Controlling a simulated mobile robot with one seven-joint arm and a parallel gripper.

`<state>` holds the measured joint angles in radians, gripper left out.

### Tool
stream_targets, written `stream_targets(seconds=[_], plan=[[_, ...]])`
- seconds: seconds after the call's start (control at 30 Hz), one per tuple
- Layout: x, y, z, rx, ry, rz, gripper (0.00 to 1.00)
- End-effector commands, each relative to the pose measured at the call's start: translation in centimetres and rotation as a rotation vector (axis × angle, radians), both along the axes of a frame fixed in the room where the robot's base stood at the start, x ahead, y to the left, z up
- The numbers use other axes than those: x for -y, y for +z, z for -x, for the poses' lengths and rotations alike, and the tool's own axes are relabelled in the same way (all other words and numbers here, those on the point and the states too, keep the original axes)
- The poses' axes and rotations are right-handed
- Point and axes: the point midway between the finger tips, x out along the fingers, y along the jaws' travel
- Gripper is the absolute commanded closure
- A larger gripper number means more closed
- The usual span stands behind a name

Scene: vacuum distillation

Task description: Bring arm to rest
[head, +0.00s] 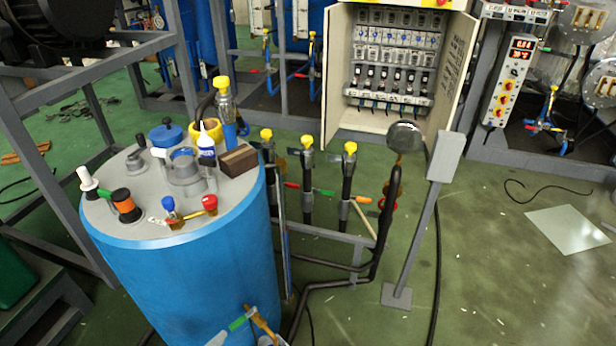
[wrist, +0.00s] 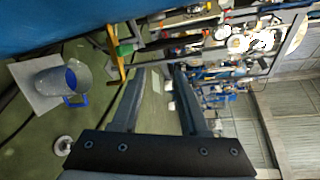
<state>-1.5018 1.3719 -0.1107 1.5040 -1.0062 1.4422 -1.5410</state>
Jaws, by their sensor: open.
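My gripper (wrist: 158,72) shows in the wrist view with its two grey fingers apart and nothing between them. The fingers point toward a brass valve (wrist: 116,72) with a green handle (wrist: 124,50), which lies just left of the fingertips in the picture; I see no contact. In the head view the same kind of brass valve (head: 262,322) sits low on the front of the blue tank (head: 200,285).
A grey jug (wrist: 62,82) with a blue handle stands on a pale plate at left in the wrist view. Pipes with yellow-capped valves (head: 307,145) and a slanted grey post (head: 420,245) stand right of the tank.

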Motion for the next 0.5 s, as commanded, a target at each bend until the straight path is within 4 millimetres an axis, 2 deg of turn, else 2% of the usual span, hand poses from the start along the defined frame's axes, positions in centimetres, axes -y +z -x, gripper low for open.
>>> stream_targets(seconds=[0.03, 0.2, 0.5], plan=[[0.5, 1.5, -1.0, 0.002, -0.062, -0.064, 0.56], [2.6, 5.5, -3.4, 0.03, -0.258, -0.264, 0.56], [7.3, 12.5, -6.8, 0.128, -0.611, -0.606, 0.56]])
